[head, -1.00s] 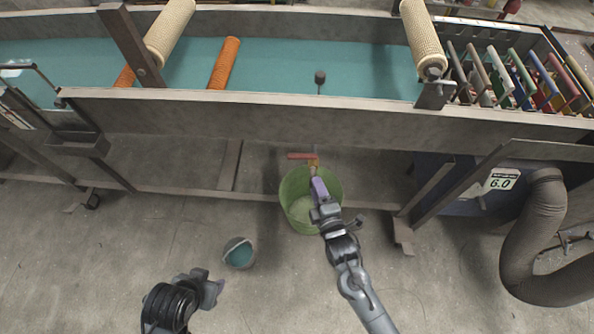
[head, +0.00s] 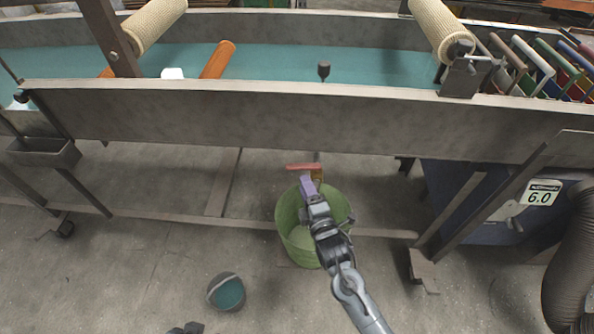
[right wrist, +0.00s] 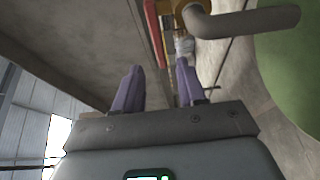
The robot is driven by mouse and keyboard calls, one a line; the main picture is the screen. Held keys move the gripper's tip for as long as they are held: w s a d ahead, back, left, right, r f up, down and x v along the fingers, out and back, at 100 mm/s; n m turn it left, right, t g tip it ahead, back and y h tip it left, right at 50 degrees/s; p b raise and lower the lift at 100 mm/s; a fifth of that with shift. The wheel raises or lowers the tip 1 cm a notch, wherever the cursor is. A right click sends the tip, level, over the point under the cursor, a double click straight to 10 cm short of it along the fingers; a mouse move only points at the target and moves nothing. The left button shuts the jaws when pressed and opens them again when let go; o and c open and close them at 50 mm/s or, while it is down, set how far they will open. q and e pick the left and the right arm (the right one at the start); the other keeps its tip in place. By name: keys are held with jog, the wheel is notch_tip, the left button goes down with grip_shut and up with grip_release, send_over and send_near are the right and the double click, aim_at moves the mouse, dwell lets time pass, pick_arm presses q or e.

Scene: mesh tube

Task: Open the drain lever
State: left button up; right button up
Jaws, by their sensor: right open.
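The red drain lever (head: 301,167) sticks out to the left from the brass valve (head: 318,174) under the tank's front wall. My right gripper (head: 307,186) has purple fingers and is just below the lever in the head view. In the right wrist view its fingers (right wrist: 157,80) are spread, with nothing between the tips. Only a dark tip of my left gripper (head: 188,328) shows at the bottom edge; its jaws cannot be made out.
A green bucket (head: 289,238) stands under the valve, partly behind my right arm. A small bucket (head: 227,292) with teal contents stands on the floor to the left. The grey tank wall (head: 230,120) runs across above. A frame rail (head: 160,217) crosses low behind the bucket.

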aim_at(298, 167)
jog(key=b+x, duration=0.4)
jog(key=x, duration=0.3)
jog(key=shift+w+a+f, duration=0.15)
jog(key=shift+w, duration=0.1)
jog(key=shift+w+a, duration=0.2)
jog(key=shift+w, duration=0.3)
jog(key=shift+c, duration=0.3)
grip_shut()
